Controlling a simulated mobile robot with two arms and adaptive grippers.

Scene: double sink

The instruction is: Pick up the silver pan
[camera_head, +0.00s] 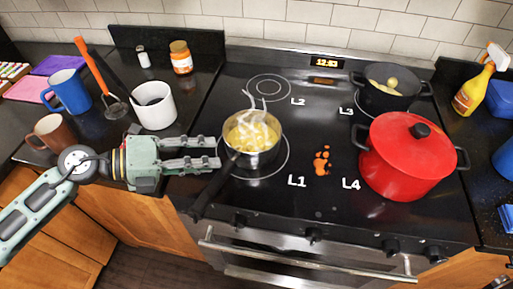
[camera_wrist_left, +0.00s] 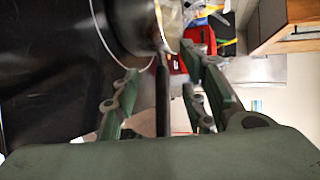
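The silver pan (camera_head: 270,152) stands on burner L1, holding steaming yellow food. Its black handle (camera_head: 216,185) points toward the stove's front left. My left gripper (camera_head: 218,152) is open and empty just left of the pan, with its fingertips close to the handle. In the left wrist view the handle (camera_wrist_left: 162,95) lies in the gap between the spread fingers of my left gripper (camera_wrist_left: 160,75); I cannot tell whether they touch it. The pan's body shows partly at the top there. My right gripper is not in view.
A red lidded pot (camera_head: 400,165) stands on L4 and a black pot (camera_head: 384,98) on L3. L2 is empty. An orange paw-shaped mark (camera_head: 321,160) lies between L1 and L4. A white cup (camera_head: 154,106), brown mug (camera_head: 52,133) and blue mug (camera_head: 67,92) stand on the left counter.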

